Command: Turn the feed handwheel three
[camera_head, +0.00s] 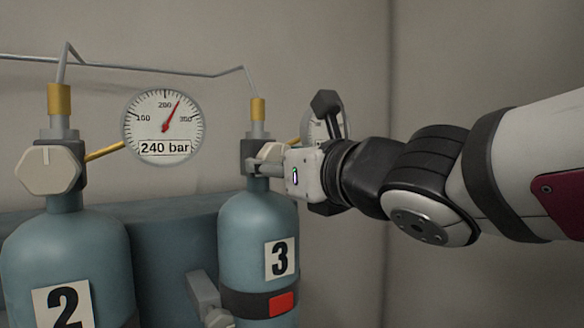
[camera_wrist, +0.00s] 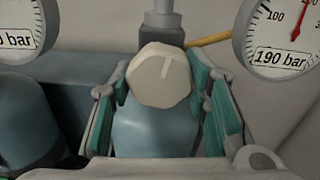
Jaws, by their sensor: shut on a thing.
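Cylinder three (camera_head: 240,222) is a blue-green bottle with a "3" label, standing right of cylinder two. Its feed handwheel (camera_wrist: 158,78) is a cream, many-sided knob at the valve, seen face-on in the wrist view. A pale line on its face points up, leaning slightly right. In the head view most of this handwheel is hidden behind my gripper (camera_head: 266,166). My gripper (camera_wrist: 162,82) is shut on the handwheel, with a teal-padded finger on each side of it. The finger contact itself is partly hidden.
Cylinder two (camera_head: 100,255) with its own cream handwheel (camera_head: 50,170) stands at the left. A gauge (camera_head: 163,125) reads 240 bar; another gauge (camera_wrist: 290,30) at the right reads 190 bar. Thin pipes run above the valves. A bare wall is behind.

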